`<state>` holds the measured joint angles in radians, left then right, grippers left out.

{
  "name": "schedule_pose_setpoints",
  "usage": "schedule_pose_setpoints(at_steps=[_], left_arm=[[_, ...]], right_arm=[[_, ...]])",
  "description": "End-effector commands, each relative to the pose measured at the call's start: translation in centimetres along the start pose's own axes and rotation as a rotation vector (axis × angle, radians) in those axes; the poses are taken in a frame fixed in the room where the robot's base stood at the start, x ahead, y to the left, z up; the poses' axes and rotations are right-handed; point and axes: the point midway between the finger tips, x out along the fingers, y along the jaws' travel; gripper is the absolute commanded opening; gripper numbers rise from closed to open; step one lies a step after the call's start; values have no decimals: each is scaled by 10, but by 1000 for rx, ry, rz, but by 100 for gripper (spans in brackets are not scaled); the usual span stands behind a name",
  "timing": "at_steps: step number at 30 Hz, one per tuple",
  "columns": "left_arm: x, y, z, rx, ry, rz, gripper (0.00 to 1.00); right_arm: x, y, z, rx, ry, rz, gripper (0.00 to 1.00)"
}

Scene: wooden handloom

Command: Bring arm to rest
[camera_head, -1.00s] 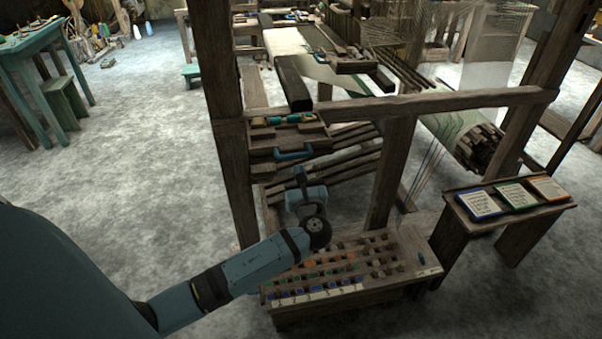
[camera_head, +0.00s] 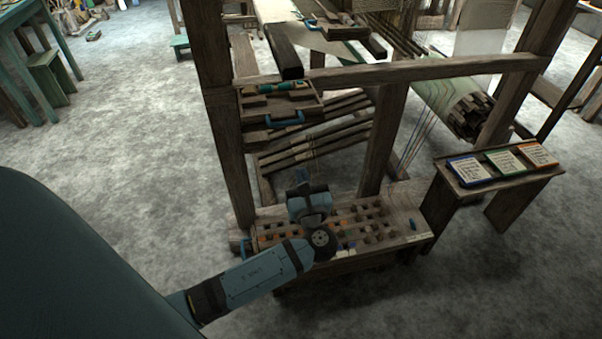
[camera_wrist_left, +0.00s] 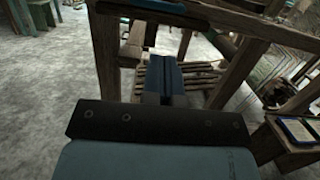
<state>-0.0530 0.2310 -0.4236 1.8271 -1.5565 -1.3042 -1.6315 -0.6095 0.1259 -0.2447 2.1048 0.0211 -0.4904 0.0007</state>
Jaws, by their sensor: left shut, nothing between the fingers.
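My left arm (camera_head: 245,280) comes in from the lower left of the head view, and its wrist hangs in front of the loom, covering part of the low peg bench (camera_head: 405,228). My left gripper (camera_head: 301,176) points away from me toward the loom frame and looks small and partly hidden behind the wrist. In the left wrist view the two blue fingers (camera_wrist_left: 166,80) lie together, shut, with nothing seen between them. My right gripper is in neither view.
The wooden loom's left post (camera_head: 218,120) and cross rail (camera_head: 430,72) stand just beyond the arm. A drawer with a blue handle (camera_head: 285,119) is behind the gripper. A small stand (camera_head: 460,190) with several cards is at right. Floor (camera_head: 130,130) at left is clear.

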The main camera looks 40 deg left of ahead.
Motion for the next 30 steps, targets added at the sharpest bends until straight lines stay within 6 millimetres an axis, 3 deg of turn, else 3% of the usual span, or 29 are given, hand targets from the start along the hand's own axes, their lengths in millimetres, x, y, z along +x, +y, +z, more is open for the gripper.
schedule_pose_setpoints(at_steps=[10,14,17,22,27,30], left_arm=[[-1,0,-2,-9,10,-4,0],[-12,4,-24,-137,132,-46,0],[-37,8,-60,-385,356,-87,0],[-110,18,-112,-1001,855,2,0],[-175,26,-123,-1568,1238,287,0],[-200,31,-119,-1826,1382,481,0]], right_arm=[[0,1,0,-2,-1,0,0],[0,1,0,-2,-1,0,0],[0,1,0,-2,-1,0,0],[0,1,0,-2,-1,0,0],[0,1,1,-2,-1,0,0],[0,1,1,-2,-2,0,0]])
